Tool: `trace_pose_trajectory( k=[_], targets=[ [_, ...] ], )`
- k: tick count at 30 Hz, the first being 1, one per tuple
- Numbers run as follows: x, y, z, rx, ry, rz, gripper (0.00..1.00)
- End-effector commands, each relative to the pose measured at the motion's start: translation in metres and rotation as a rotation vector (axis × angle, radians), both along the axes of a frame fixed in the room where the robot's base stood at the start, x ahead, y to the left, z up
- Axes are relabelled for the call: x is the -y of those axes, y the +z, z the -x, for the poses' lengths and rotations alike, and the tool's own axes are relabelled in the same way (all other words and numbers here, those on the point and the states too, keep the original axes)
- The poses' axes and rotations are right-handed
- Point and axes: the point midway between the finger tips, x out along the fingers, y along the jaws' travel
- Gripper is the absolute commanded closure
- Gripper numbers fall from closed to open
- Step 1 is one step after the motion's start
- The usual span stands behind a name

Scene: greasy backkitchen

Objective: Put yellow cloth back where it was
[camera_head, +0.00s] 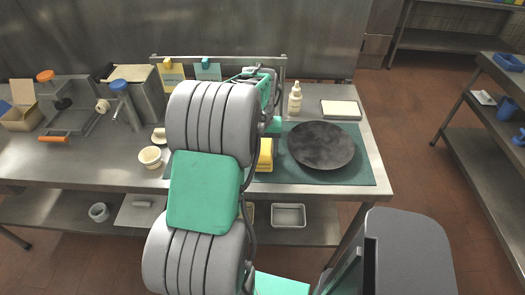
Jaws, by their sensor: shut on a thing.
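A yellow cloth (172,77) hangs at the left end of the metal rail along the back of the counter, with a yellow clip at its top. A teal cloth (208,71) with a blue clip hangs to its right. A second yellow item (265,154) shows low beside my arm, over the left part of the dark green mat (350,174); my arm covers part of it, and I cannot tell whether it is a cloth or a block. My arm reaches over the counter. My gripper's fingers are hidden behind my arm, so its hold on anything does not show.
A round dark plate (321,146) lies on the mat. A white bottle (295,99) and a pale-topped tray (341,109) stand behind it. A small cream bowl (150,157) and a blue-capped dispenser (121,101) are left of my arm.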

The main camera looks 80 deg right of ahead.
Motion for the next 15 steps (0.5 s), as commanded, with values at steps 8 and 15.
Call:
trace_pose_trajectory(
  k=[8, 15],
  targets=[
    [0.0004, -0.0114, 0.0004, 0.0, 0.0, 0.002, 0.69],
    [0.0003, -0.0142, 0.0006, 0.0, 0.001, 0.001, 0.31]
  ],
)
